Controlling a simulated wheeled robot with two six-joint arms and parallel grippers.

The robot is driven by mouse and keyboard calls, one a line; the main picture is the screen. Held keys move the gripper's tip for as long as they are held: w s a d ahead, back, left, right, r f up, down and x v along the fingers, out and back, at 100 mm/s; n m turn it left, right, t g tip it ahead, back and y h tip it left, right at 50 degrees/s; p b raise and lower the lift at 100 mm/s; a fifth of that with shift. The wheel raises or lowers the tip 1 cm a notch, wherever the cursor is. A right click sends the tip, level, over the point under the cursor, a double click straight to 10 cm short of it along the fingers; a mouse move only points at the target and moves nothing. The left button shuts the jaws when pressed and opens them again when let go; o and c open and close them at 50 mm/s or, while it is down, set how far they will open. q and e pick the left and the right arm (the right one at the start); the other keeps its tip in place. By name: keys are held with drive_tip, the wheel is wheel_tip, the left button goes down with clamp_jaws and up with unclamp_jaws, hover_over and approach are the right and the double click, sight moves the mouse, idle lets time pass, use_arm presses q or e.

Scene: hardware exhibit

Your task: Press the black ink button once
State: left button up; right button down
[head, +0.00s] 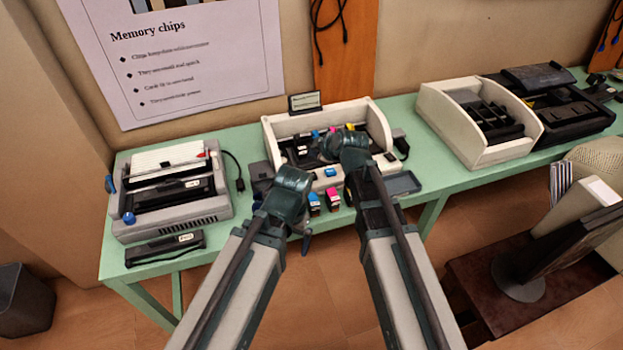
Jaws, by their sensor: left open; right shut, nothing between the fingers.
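The open cream printer (378,122) stands at the middle of the green table, with coloured cartridges inside. A blue part (331,172) shows on its front panel. I cannot make out which part is the black ink button; my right arm hides some of the panel. My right gripper (339,147) is shut and empty, over the printer's interior; I cannot tell whether it touches anything. My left gripper (304,238) is open and empty, low at the table's front edge, partly hidden by its own wrist. A blue cartridge (314,202) and a pink cartridge (333,199) stand in front of the printer.
A grey printer (177,215) stands at the left with a black bar (165,249) before it. A grey tray (404,183) lies right of the cartridges. A cream open case (455,115) and a black device (565,105) stand further right. A monitor (560,235) is at the lower right.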

sight(314, 178)
use_arm(q)
wheel_tip(314, 178, down, 7)
drive_tip(key=b, duration=0.6)
use_arm(e)
wheel_tip(314, 178, down, 7)
drive_tip(key=shift+f, duration=0.1)
idle(1.3)
use_arm(q)
drive_tip(key=shift+f+b, duration=0.35)
drive_tip(key=shift+b, duration=0.1)
use_arm(e)
drive_tip(key=shift+f, duration=0.3)
use_arm(q)
drive_tip(key=shift+f+b, duration=0.5)
use_arm(e)
drive_tip(key=shift+f, duration=0.5)
use_arm(q)
drive_tip(key=shift+r, duration=0.1)
use_arm(e)
drive_tip(key=shift+r, duration=0.1)
use_arm(q)
drive_tip(key=shift+r+p, duration=0.9)
drive_tip(key=shift+p, duration=0.05)
use_arm(e)
drive_tip(key=shift+r, duration=0.9)
wheel_tip(314, 178, up, 5)
drive_tip(key=p, duration=0.5)
use_arm(q)
wheel_tip(314, 178, up, 5)
